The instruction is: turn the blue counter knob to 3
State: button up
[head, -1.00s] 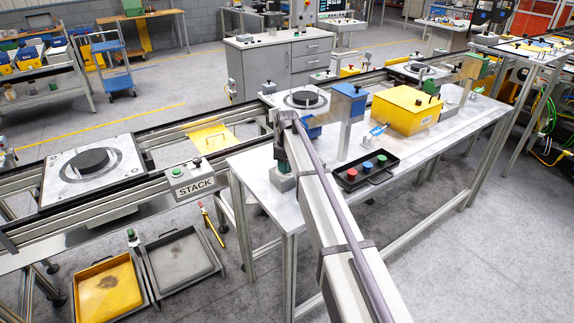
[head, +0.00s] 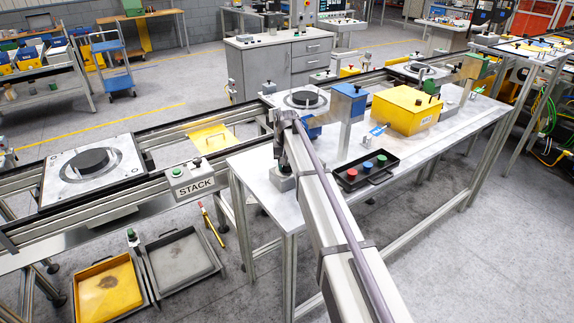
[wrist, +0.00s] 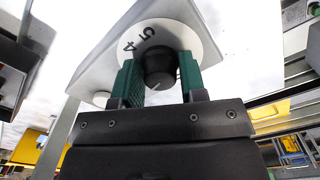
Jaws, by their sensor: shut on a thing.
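In the wrist view a dark, round knob (wrist: 158,66) stands on a white dial (wrist: 176,32) set in a grey plate (wrist: 110,62). The numbers 4 and 5 show on the dial to the left of the knob; the other numbers are hidden or out of view. A pale line shows on the knob's near face. My gripper (wrist: 160,72) has its green fingers on both sides of the knob, shut on it. In the head view my gripper (head: 283,158) is low over a small grey block (head: 283,182) on the table; the knob is hidden there.
A blue box on a grey post (head: 349,98), a yellow box (head: 406,110) and a black tray (head: 384,178) with red, green and blue buttons stand to the right. The table's front-left edge (head: 262,213) is near. The conveyor (head: 185,131) runs behind.

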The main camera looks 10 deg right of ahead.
jog(key=m, duration=0.4)
jog(key=shift+m, duration=0.3)
jog(key=m, duration=0.4)
jog(key=shift+m, duration=0.3)
jog(key=o, duration=0.9)
jog(key=shift+r, duration=0.1)
notch_tip(320, 180, up, 11)
jog(key=p, duration=1.1)
